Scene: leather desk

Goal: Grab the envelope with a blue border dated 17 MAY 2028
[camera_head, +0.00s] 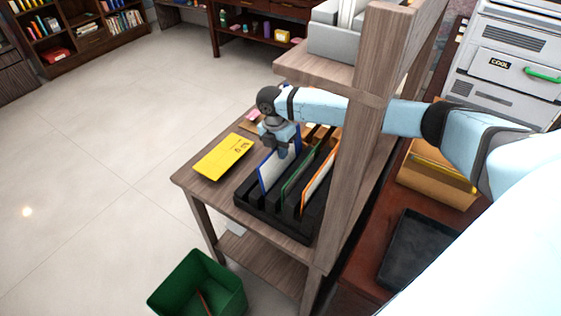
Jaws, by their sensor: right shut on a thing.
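A blue-bordered envelope (270,170) stands upright in the black slotted rack (249,204) on the wooden table. My right gripper (284,152) points down over its top edge and is shut on it. The date on it is too small to read. To its right in the same rack stand a green-bordered envelope (297,178) and an orange-bordered envelope (319,181). My left gripper does not show.
A yellow envelope (222,157) lies flat on the table left of the rack. A wooden post (357,165) and shelf stand close to my right arm. A green bin (195,285) is on the floor in front. A black tray (415,250) is at right.

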